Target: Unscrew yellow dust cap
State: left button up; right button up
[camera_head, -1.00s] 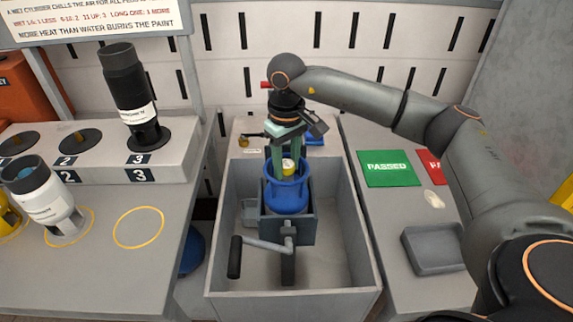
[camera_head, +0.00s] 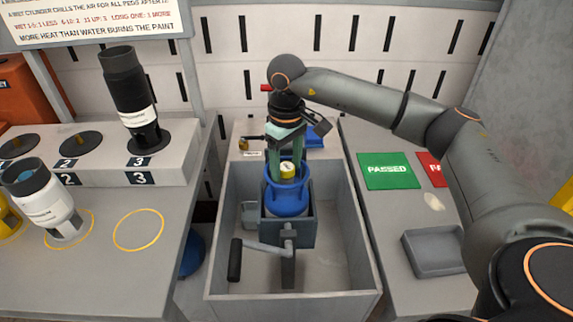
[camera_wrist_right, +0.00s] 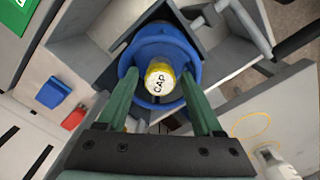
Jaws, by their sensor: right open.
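The yellow dust cap (camera_head: 288,171) sits at the top of a blue cylinder (camera_head: 287,204), inside its blue collar. The cylinder stands upright in a grey holder in the open bin. In the right wrist view the cap (camera_wrist_right: 159,79) shows a white top marked "CAP". My right gripper (camera_head: 287,158) points down over the cylinder, just above the cap. Its green fingers are open, one to each side of the cap, with gaps between in the wrist view. The exact fingertip height relative to the cap is hard to tell. My left gripper is not in view.
The grey bin (camera_head: 365,272) has a crank handle (camera_head: 235,259) at its front. A green PASSED pad (camera_head: 390,171) and an empty grey tray (camera_head: 434,251) lie on the right. A black cylinder (camera_head: 130,95) and a white one (camera_head: 43,198) stand on the left.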

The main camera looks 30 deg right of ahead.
notch_tip(320, 180, up, 2)
jog(key=shift+r+p, duration=0.15)
jog(key=shift+p, duration=0.45)
jog(key=m, duration=0.6)
jog(key=shift+p, duration=0.3)
jog(key=shift+m, duration=1.2)
jog(key=m, duration=0.3)
jog(key=shift+m+p, duration=0.3)
jog(key=shift+p, duration=0.05)
jog(key=m+p, duration=0.1)
jog(key=m, duration=0.4)
jog(key=shift+m, duration=0.5)
